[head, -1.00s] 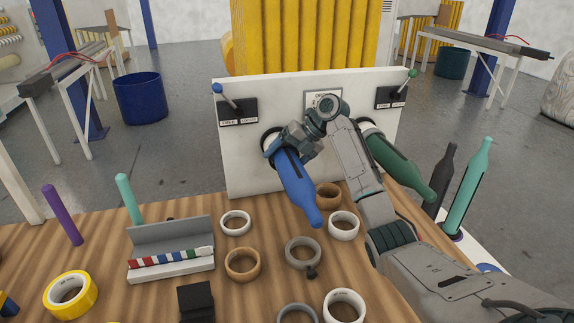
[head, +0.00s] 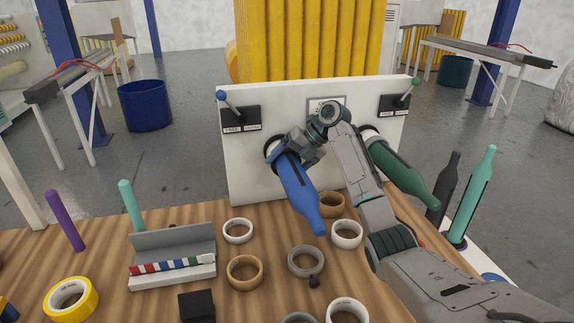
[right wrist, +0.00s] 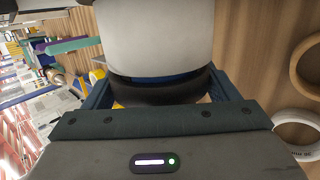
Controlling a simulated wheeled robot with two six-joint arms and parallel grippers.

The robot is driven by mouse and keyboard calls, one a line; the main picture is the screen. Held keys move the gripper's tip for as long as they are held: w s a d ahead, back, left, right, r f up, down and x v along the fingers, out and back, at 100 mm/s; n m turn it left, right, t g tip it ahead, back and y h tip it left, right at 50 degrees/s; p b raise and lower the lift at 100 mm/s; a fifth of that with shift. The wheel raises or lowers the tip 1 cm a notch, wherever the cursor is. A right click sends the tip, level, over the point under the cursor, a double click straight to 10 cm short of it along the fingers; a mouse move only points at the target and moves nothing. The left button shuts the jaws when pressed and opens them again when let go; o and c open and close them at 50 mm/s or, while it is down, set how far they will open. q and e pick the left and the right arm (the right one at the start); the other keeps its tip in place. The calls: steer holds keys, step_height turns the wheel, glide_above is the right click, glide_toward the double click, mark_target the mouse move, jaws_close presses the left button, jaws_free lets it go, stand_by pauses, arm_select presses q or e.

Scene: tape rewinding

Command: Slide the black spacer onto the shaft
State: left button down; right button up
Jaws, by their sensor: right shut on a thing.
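The blue shaft (head: 298,195) sticks out from the white panel (head: 250,185), its tapered tip toward the front. My right gripper (head: 290,152) is at the shaft's base, close to the panel. In the right wrist view the black spacer (right wrist: 160,92) sits between the two fingers of my right gripper (right wrist: 160,100), which is shut on it. A strip of blue shows just above the spacer's edge. In the head view a dark ring edge shows around the shaft's base, but the gripper partly hides it. My left gripper is in neither view.
A green shaft (head: 402,174) stands out of the panel to the right, behind my right arm. Several tape rings, such as a tan one (head: 245,272) and a yellow one (head: 71,298), lie on the wooden table (head: 110,262). A grey rack (head: 172,243) stands at the left.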

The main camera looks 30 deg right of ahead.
steer(key=o, duration=0.9)
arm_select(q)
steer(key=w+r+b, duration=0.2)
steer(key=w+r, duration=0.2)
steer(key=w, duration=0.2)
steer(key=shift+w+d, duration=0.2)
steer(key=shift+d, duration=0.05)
arm_select(e)
steer(key=v, duration=1)
steer(key=shift+d+r, duration=0.25)
steer(key=shift+s, duration=0.1)
